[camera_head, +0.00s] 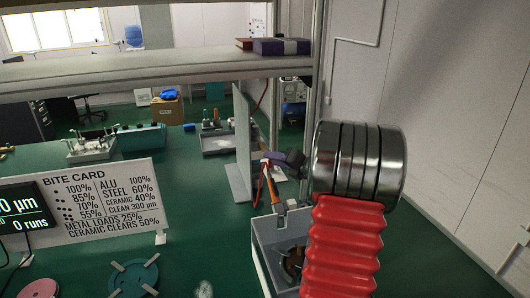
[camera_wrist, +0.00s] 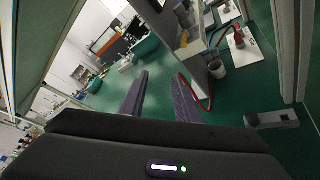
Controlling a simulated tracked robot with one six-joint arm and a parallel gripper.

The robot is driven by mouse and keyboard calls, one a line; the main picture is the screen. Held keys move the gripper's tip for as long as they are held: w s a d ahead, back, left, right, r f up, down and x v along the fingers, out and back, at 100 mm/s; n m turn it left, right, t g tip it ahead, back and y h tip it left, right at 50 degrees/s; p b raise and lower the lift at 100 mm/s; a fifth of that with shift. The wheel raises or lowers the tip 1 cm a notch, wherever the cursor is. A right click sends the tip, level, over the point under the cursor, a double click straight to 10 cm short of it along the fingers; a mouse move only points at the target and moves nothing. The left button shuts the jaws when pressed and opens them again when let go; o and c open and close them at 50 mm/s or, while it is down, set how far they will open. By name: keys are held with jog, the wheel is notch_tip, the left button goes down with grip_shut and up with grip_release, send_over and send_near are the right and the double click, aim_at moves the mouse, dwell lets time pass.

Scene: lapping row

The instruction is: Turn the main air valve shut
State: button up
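I cannot pick out the main air valve for certain in either view. In the wrist view, a small dark red and grey fitting (camera_wrist: 239,38) sits on a white plate at the upper right; I cannot tell whether it is the valve. A red hose (camera_wrist: 207,100) curves beside the right finger, apart from the gap between the fingers. My gripper (camera_wrist: 160,80) is open, its two purple-grey fingers well apart with nothing between them. In the head view, the purple-grey end of my gripper (camera_head: 288,158) shows beyond my arm, which hides part of the area behind it.
A shelf (camera_head: 150,75) crosses the head view above the green bench, with books (camera_head: 281,46) on it. An upright panel (camera_head: 243,140) stands near my gripper. A white bin (camera_head: 262,252) stands below it. The bite card sign (camera_head: 100,200) stands at left.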

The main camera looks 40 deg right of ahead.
aim_at(262, 148)
jog(key=d+m, duration=0.1)
jog(key=s+d+m+h, duration=0.1)
jog(key=d, duration=0.1)
jog(key=s+d+f+m, duration=0.1)
jog(key=d, duration=0.1)
jog(key=shift+d+h, duration=0.15)
jog(key=shift+h, duration=0.25)
jog(key=x, duration=1.4)
jog(key=shift+r, duration=0.15)
jog(key=shift+c, duration=0.5)
grip_shut()
